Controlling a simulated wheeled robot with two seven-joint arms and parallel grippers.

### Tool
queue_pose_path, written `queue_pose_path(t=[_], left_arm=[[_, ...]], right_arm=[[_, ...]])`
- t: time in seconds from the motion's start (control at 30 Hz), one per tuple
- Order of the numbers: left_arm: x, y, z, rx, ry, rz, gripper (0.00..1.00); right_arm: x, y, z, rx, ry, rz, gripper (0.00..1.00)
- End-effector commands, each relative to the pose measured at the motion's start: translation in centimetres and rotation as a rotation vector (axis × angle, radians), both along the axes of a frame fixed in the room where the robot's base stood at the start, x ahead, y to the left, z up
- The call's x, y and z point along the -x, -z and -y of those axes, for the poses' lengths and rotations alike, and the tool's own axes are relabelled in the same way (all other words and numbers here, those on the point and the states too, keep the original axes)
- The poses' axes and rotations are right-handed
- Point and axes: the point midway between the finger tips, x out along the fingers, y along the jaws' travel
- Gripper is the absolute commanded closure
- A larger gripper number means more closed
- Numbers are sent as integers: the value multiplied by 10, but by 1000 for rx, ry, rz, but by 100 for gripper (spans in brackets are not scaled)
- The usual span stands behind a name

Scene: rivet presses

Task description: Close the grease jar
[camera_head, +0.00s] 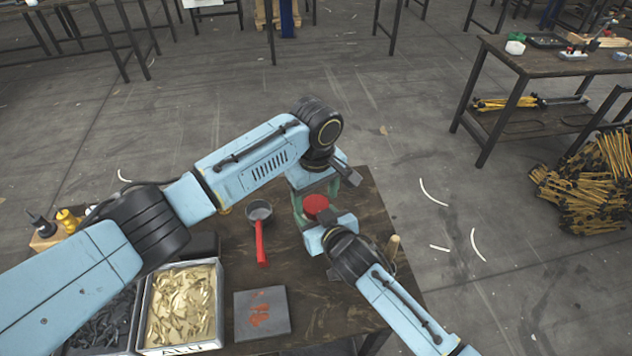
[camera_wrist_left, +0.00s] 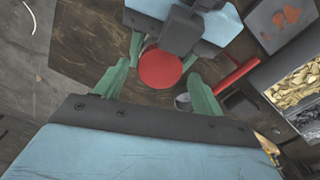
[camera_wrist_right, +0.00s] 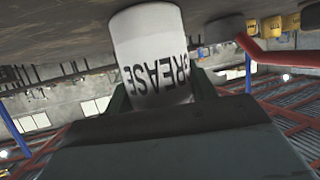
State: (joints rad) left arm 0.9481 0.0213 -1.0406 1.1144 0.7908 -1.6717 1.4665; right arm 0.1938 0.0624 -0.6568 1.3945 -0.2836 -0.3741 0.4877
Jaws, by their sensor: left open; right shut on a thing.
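The grease jar shows as a white cylinder (camera_wrist_right: 150,50) with the word GREASE in the right wrist view, standing on the dark table. My right gripper (camera_wrist_right: 162,95) is shut on its sides. A round red lid (camera_head: 316,205) is above the jar position in the head view; it also shows in the left wrist view (camera_wrist_left: 159,68). My left gripper (camera_wrist_left: 160,80) is open over the lid, with a green finger on either side of it. Whether the fingers touch the lid, and whether the lid sits fully on the jar, I cannot tell. The jar's top is hidden in the right wrist view.
A stained grey plate (camera_head: 262,313) and a bin of brass-coloured pieces (camera_head: 219,303) lie nearer.

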Motion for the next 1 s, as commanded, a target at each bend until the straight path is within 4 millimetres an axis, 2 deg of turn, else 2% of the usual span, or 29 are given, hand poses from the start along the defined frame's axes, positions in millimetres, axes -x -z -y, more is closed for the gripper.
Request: queue_pose_path(t=[0.17,0.47,0.8,1.0], left_arm=[[1,12,0,-1,1,-1,31],[0,13,0,0,1,0,33],[0,13,0,0,1,0,77],[0,13,0,0,87,0,78]], right_arm=[[0,1,0,2,1,-1,100],[0,1,0,2,1,-1,100],[0,1,0,2,1,-1,100],[0,1,0,1,1,-2,100]])
